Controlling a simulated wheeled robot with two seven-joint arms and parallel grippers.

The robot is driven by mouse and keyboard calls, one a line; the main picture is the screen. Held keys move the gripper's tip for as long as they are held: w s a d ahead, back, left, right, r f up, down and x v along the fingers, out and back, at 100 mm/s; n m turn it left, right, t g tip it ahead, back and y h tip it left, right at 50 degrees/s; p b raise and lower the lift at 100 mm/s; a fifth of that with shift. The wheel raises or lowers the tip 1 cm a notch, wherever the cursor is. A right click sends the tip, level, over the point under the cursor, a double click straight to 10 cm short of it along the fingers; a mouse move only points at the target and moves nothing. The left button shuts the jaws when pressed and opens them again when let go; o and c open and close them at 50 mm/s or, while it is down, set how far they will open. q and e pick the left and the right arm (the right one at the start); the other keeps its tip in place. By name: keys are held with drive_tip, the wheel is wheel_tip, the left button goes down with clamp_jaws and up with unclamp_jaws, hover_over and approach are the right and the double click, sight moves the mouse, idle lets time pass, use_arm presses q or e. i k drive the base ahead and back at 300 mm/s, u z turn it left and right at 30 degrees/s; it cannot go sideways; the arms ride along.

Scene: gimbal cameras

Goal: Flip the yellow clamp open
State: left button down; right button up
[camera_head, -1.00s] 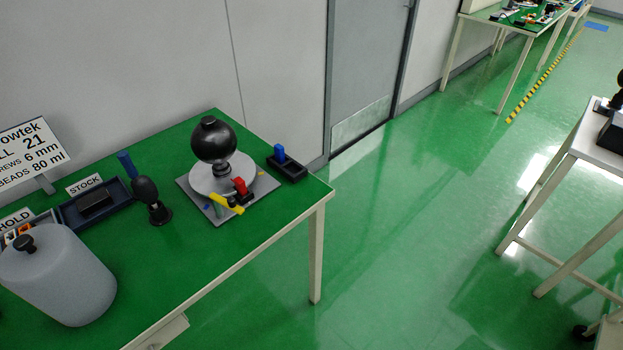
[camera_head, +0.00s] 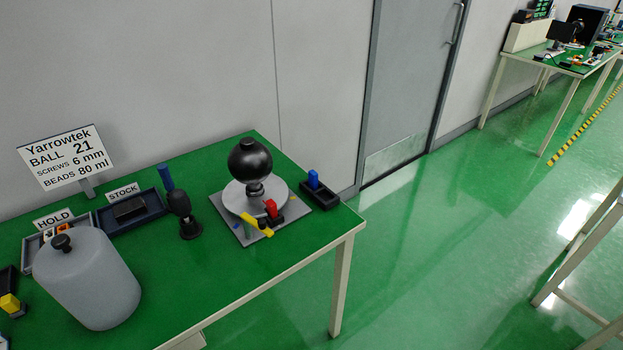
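The yellow clamp (camera_head: 257,224) is a small bar at the front of a grey square base plate (camera_head: 301,196). It lies at a slant beside a red clamp part (camera_head: 271,208). A round light grey disc (camera_head: 234,203) sits on the plate, with a large black ball (camera_head: 250,160) on a short dark stem above it. The view is too small to tell exactly how the yellow clamp is latched. Neither of my grippers is in view.
The fixture stands near the right end of a green table (camera_head: 206,271). A grey canister (camera_head: 88,283), a dark STOCK tray (camera_head: 157,206), a HOLD tray (camera_head: 35,243), a black-and-blue tool (camera_head: 180,204) and a blue-topped block (camera_head: 313,181) stand around it. Open floor lies to the right.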

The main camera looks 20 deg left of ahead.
sight(260, 225)
drive_tip(key=z, duration=0.05)
drive_tip(key=k, duration=0.45)
drive_tip(key=u, duration=0.8)
drive_tip(key=i, duration=1.05)
drive_tip(key=z, duration=0.15)
